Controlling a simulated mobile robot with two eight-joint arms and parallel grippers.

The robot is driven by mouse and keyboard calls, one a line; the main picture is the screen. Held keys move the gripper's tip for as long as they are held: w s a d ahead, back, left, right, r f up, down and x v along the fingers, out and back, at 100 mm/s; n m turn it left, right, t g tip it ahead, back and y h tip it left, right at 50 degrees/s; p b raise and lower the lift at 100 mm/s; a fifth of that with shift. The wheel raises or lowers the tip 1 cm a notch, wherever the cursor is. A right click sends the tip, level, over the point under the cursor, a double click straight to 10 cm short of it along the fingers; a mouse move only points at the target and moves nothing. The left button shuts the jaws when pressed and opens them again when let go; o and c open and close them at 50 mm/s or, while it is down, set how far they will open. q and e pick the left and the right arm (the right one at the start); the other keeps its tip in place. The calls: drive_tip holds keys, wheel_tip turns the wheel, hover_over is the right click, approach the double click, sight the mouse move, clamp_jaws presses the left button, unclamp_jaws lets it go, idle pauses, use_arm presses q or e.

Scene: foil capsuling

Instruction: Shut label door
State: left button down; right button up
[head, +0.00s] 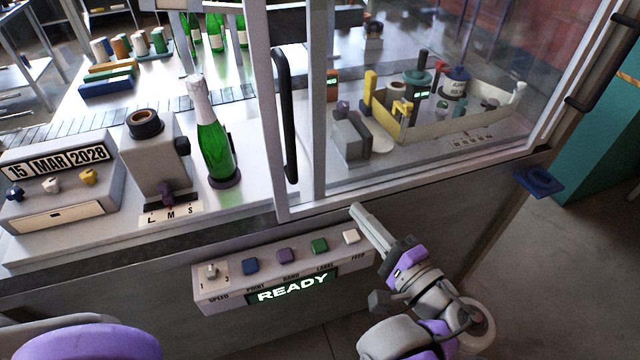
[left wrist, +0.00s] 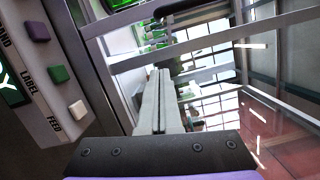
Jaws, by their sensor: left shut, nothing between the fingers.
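The glass label door (head: 262,120) has a pale metal frame and a long black vertical handle (head: 287,115) near its left edge. It covers the right part of the machine, and the bay to its left, with the green bottle, is uncovered. My left gripper (head: 356,211) is shut and empty, just below the door's lower rail and above the button panel's right end. Its closed fingers (left wrist: 157,100) point toward the glass in the left wrist view. It is apart from the handle. My right gripper is not in view.
The button panel (head: 285,268) reads READY. Label equipment (head: 400,105) is behind the glass. A second black handle (head: 602,65) is at the far right.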

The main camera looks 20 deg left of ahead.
use_arm(q)
drive_tip(key=p, duration=0.1)
approach(303, 166)
drive_tip(key=w, duration=0.1)
drive_tip(key=w+a, duration=0.1)
drive_tip(key=w, duration=0.1)
drive_tip(key=w+a, duration=0.1)
drive_tip(key=w, duration=0.1)
drive_tip(key=shift+w+a+f, duration=0.1)
drive_tip(key=shift+a, duration=0.1)
drive_tip(key=shift+s+a+p, duration=0.3)
drive_tip(key=shift+s+a, duration=0.55)
drive_tip(key=shift+s+a+r, duration=0.25)
drive_tip(key=shift+s+a, duration=0.1)
drive_tip(key=shift+a, duration=0.05)
